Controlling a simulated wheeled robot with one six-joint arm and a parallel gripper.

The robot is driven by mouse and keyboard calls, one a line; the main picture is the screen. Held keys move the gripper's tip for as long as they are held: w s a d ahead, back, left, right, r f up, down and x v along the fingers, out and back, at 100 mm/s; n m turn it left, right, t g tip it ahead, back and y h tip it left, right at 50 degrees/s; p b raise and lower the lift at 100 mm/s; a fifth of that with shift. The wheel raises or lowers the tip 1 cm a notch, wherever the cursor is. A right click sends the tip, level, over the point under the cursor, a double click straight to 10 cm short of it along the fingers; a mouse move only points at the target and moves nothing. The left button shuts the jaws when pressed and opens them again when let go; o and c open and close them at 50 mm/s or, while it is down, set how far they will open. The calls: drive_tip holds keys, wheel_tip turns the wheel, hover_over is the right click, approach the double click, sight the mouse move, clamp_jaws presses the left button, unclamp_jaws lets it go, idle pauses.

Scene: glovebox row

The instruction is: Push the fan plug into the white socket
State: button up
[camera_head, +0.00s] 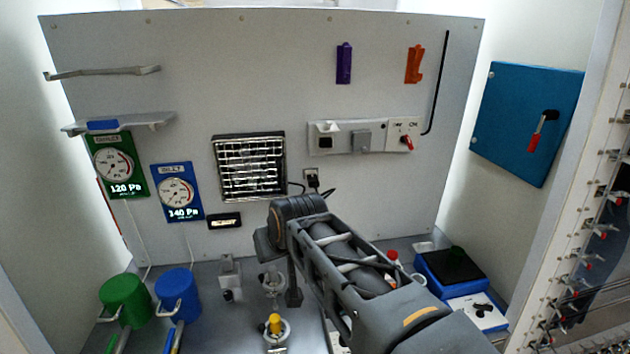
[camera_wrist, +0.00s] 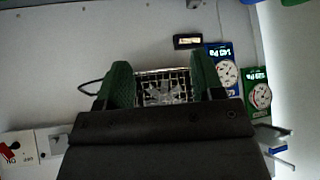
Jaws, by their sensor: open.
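The fan (camera_head: 249,166) is a black-framed grille on the back wall. A black plug (camera_head: 313,181) on a dark cable sits at a small pale socket (camera_head: 310,172) just right of the fan. I cannot tell how deep the plug is seated. In the wrist view, which is turned over, my gripper (camera_wrist: 163,80) is open and empty, its two green fingers framing the fan grille (camera_wrist: 164,88). A dark cable (camera_wrist: 90,84) shows beside the left finger; the plug and socket are not visible there. In the head view my arm's end is below the plug and its fingertips are hidden.
A white switch panel (camera_head: 362,137) with a red lever is above right of the plug. Two gauges (camera_head: 119,165) (camera_head: 177,193) hang left of the fan. Green and blue mugs (camera_head: 124,298) (camera_head: 177,294), small fixtures (camera_head: 275,328) and a blue box (camera_head: 450,272) stand on the bench.

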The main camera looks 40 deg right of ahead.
drive_tip(key=w+d+r+m+t+b, duration=0.1)
drive_tip(key=w+d, duration=0.3)
drive_tip(key=m+t+h+b, duration=0.2)
drive_tip(key=t+h+b, duration=0.1)
drive_tip(key=h, duration=0.1)
approach(313, 178)
drive_tip(key=p+x, duration=0.3)
drive_tip(key=x, duration=0.4)
drive_tip(key=shift+w+d+f, duration=0.1)
drive_tip(key=shift+w+f, duration=0.05)
drive_tip(key=shift+w, duration=0.15)
drive_tip(key=shift+x, duration=0.8)
drive_tip(key=c, duration=1.1)
